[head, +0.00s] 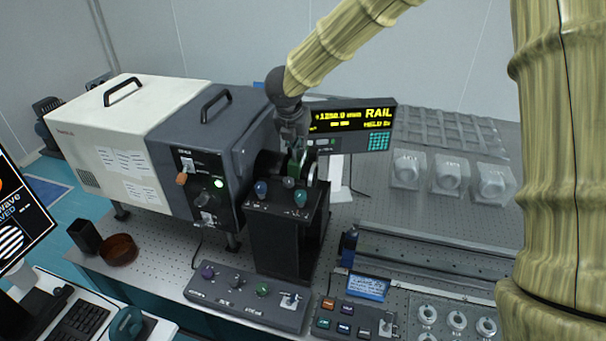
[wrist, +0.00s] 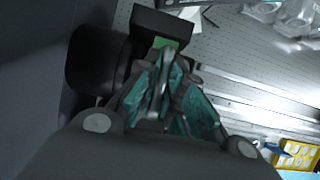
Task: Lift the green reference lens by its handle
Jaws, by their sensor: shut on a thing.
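The green reference lens (head: 297,159) stands at the top of a black stand (head: 285,232) in front of the grey instrument box. Its green part also shows in the wrist view (wrist: 166,43), just beyond my fingertips. My gripper (head: 293,144) reaches down onto the lens from above. In the wrist view my gripper (wrist: 163,68) has its teal-padded fingers brought together on the handle. The handle is mostly hidden between the fingers. I cannot tell whether the lens is clear of its seat.
The grey and white instrument box (head: 190,140) stands close on the left. A display reading RAIL (head: 352,126) is right behind my gripper. A knob box (head: 247,295) and a button box (head: 350,318) lie in front. Clear glass-like blocks (head: 450,175) stand to the right.

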